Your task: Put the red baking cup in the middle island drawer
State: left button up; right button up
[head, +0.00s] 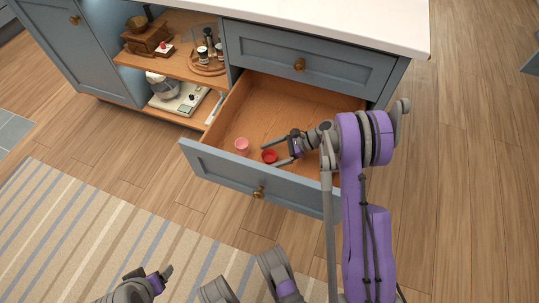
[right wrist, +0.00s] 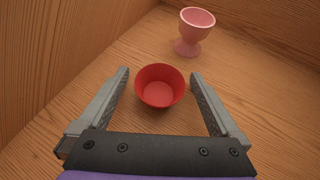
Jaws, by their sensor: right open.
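The red baking cup (head: 269,156) sits upright on the wooden floor of the open island drawer (head: 218,171), near its front panel. In the right wrist view the red cup (right wrist: 160,87) is empty and lies between the fingertips of my right gripper (right wrist: 159,74). The fingers are open on both sides of it, with a visible gap at each side. My right gripper (head: 268,156) also shows inside the drawer in the head view. My left gripper (head: 152,278) is low in the head view, over the floor area and away from the drawer; its finger opening is unclear.
A pink egg cup (head: 242,146) stands in the drawer just left of the red cup. A closed drawer (head: 310,60) is above. Open shelves (head: 175,62) at the left hold jars and a kitchen scale. The back of the open drawer is clear.

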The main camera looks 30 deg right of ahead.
jog(key=p+v, duration=0.3)
jog(key=v, duration=0.9)
jog(key=shift+d+r, duration=0.1)
dwell(0.9)
